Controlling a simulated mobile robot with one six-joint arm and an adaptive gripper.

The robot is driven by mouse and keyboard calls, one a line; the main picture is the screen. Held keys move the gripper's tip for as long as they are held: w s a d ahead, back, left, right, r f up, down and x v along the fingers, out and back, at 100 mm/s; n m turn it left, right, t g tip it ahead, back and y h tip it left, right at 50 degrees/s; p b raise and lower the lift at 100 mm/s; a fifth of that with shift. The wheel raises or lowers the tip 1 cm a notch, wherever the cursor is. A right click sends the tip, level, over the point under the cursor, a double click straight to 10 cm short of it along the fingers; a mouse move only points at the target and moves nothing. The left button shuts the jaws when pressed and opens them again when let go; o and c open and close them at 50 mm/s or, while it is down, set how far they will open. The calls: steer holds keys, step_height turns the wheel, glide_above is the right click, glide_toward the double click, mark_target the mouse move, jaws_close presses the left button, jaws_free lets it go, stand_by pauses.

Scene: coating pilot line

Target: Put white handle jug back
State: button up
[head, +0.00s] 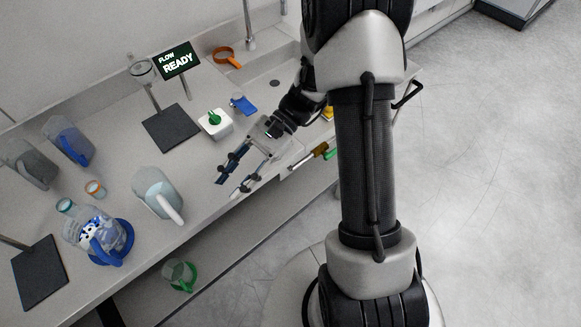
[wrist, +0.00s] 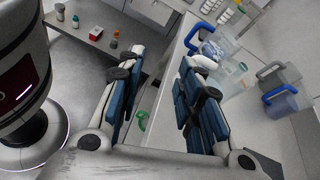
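The white-handled jug (head: 153,186) is a clear, pale jug standing upright on the bench near its front edge, its white handle facing the front right. In the wrist view its white handle (wrist: 203,62) shows beyond my right finger, which partly hides the jug. My gripper (head: 229,187) is open and empty, to the right of the jug and apart from it, over the bench's front edge. In the wrist view the two blue-padded fingers of my gripper (wrist: 160,65) stand wide apart with nothing between the pads.
A blue-handled jug (head: 105,233) holding a bottle stands left of the white-handled jug. Grey (head: 28,164) and blue (head: 68,142) jugs stand behind. A small orange-rimmed cup (head: 95,188) is nearby. A green-handled jug (head: 179,273) sits below the bench. A "READY" display (head: 178,61) stands at the back.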

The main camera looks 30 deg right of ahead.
steer(key=s+d+r+n+t+h, duration=0.4)
steer(key=s+r+n+h, duration=0.1)
steer(key=s+r+h, duration=0.1)
steer(key=s+d+r+n+t+h, duration=0.4)
steer(key=s+r+n+t+h, duration=0.1)
steer(key=r+n+h, duration=0.1)
steer(key=shift+s+r+n+h, duration=0.35)
steer(key=shift+r+h, duration=0.25)
steer(key=shift+r, duration=0.6)
